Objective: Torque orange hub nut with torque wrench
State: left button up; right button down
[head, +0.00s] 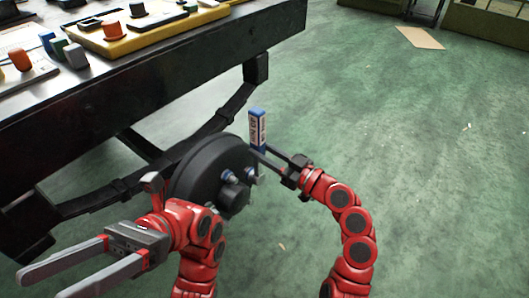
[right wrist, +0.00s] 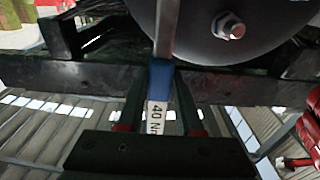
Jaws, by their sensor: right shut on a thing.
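My right gripper (head: 262,155) is shut on the torque wrench (head: 257,127), which stands upright beside the hub. In the right wrist view the wrench (right wrist: 160,80) has a blue body, a white label reading "40 N" and a metal shaft, held between the fingers (right wrist: 158,92). The dark round hub (head: 205,160) is mounted under the bench and carries several studs or nuts. One silver nut (right wrist: 228,26) shows on it in the right wrist view. I cannot make out an orange nut on the hub. My left gripper (head: 45,283) is open and empty at lower left.
A dark chassis bench (head: 150,88) fills the upper left. On it are a yellow tray (head: 160,38) with coloured knobs, including an orange one (head: 114,28), and several small coloured pieces at left.

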jog(key=shift+w+a+r+b, duration=0.1)
jog(key=shift+w+a+b, duration=0.05)
jog(key=shift+a+b, duration=0.15)
dwell(0.7)
dwell(0.4)
jog(key=shift+w+d+m+p, duration=0.45)
jog(key=shift+w+m+p, duration=0.15)
jog(key=shift+m, duration=0.1)
jog(key=shift+w+d+m+p, duration=0.45)
jog(key=shift+w+m, duration=0.1)
jog(key=shift+m, duration=0.25)
jog(key=shift+w+d+f+m+p, duration=0.3)
jog(key=shift+w+f+m+p, duration=0.15)
jog(key=shift+m, duration=0.25)
